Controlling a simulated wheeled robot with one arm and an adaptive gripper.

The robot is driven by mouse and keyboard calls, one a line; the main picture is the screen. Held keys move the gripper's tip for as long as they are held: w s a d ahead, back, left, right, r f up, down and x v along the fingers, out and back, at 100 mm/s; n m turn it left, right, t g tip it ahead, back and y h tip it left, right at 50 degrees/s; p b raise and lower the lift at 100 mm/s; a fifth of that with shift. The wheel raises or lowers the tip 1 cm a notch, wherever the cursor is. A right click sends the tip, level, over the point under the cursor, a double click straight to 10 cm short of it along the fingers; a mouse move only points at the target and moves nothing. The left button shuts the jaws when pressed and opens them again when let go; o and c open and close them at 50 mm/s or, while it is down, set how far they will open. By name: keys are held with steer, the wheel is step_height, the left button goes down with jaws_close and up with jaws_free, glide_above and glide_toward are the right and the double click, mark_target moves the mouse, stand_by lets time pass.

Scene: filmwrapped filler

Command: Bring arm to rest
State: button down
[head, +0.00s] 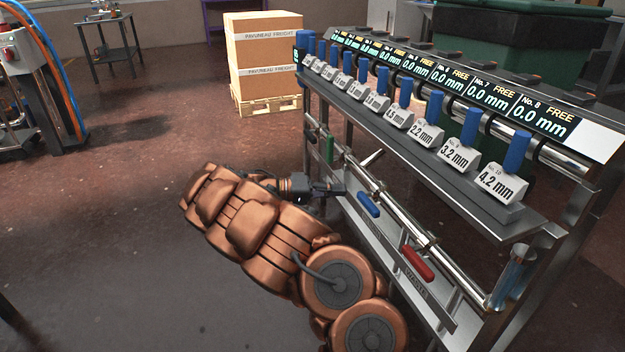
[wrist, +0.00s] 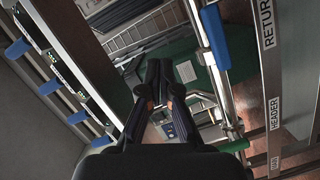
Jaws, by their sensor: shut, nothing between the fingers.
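My copper-coloured arm reaches from the lower middle of the head view, bent, with its forearm left of the rack. My gripper (head: 328,190) is dark and sits at the arm's end, close to the rack's lower pipe and pointing right. In the wrist view my gripper (wrist: 159,72) shows its two dark fingers together, with nothing between them. I cannot tell from the head view whether the fingertips touch the rack.
The metal rack (head: 480,215) carries several blue-topped labelled blocks and a display strip (head: 450,80). Blue (head: 368,205) and red (head: 418,264) handles sit on its lower pipework. Stacked cartons (head: 264,65) stand on a pallet behind. The floor at left is open.

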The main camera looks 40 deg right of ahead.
steer(key=shift+r, duration=0.1)
steer(key=s+a+r+n+t+y+p, duration=0.1)
steer(key=s+a+r+y+p, duration=0.15)
steer(key=s+r+p, duration=0.4)
steer(key=s+a+r+y+p, duration=0.2)
steer(key=s+a+r+p, duration=0.15)
steer(key=r+p, duration=0.55)
steer(key=s+a+r+n+t+y+p, duration=0.15)
steer(key=s+a+r+p, duration=0.25)
steer(key=r, duration=0.7)
steer(key=s+a+r+n+t+y+p, duration=0.1)
steer(key=s+a+r+n+y+p, duration=0.1)
steer(key=a+p, duration=0.5)
steer(key=s+a+r+n+t+y+p, duration=0.2)
steer(key=s+a+r+n+y+p, duration=0.1)
steer(key=s+a+r+p, duration=0.3)
steer(key=s+a+r+n+t+y+p, duration=0.2)
steer(key=s+a+r+n+y+p, duration=0.1)
steer(key=a+r+p, duration=0.4)
steer(key=s+a+n+p, duration=0.1)
steer(key=a+p, duration=0.2)
steer(key=a, duration=0.3)
steer(key=shift+r, duration=0.15)
steer(key=shift+t, duration=0.25)
